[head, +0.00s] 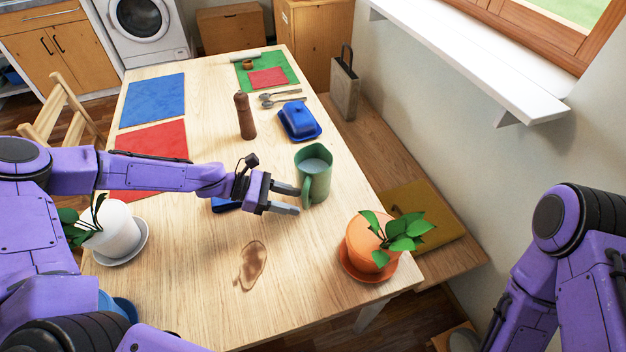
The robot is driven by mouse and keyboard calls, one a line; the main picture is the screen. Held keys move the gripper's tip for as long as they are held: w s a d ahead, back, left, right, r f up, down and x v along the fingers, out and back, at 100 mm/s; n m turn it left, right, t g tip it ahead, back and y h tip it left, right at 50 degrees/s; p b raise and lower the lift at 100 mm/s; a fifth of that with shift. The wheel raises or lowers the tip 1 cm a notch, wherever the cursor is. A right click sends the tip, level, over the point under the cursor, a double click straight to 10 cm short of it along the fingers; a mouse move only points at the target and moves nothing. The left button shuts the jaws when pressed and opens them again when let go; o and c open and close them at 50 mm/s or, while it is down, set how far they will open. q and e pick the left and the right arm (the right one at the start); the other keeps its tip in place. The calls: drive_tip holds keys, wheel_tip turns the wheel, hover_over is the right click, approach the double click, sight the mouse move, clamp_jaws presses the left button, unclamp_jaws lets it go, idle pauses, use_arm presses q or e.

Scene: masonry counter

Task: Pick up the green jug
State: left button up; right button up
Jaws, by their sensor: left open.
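The green jug (316,174) stands upright on the wooden table, right of the middle, with its handle toward the front left. Its inside looks pale, and I cannot tell what it holds. My left gripper (291,199) reaches in from the left. Its two fingers are apart and point right at the jug's handle side. The fingertips are close to the handle, and I cannot tell whether they touch it. My right arm shows at the right edge, but its gripper is out of the picture.
An orange potted plant (369,246) stands in front right of the jug. A blue butter dish (300,121) and a brown pepper mill (245,117) stand behind it. A blue object (226,205) lies partly under my left gripper.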

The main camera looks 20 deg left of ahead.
use_arm(q)
drive_tip(key=shift+d+f, duration=0.1)
drive_tip(key=shift+d, duration=0.4)
drive_tip(key=x, duration=0.2)
drive_tip(key=w+p+x, duration=0.1)
drive_tip(key=x, duration=0.2)
drive_tip(key=shift+f, duration=0.1)
drive_tip(key=shift+s, duration=0.25)
drive_tip(key=shift+w, duration=0.1)
clamp_jaws()
idle(0.3)
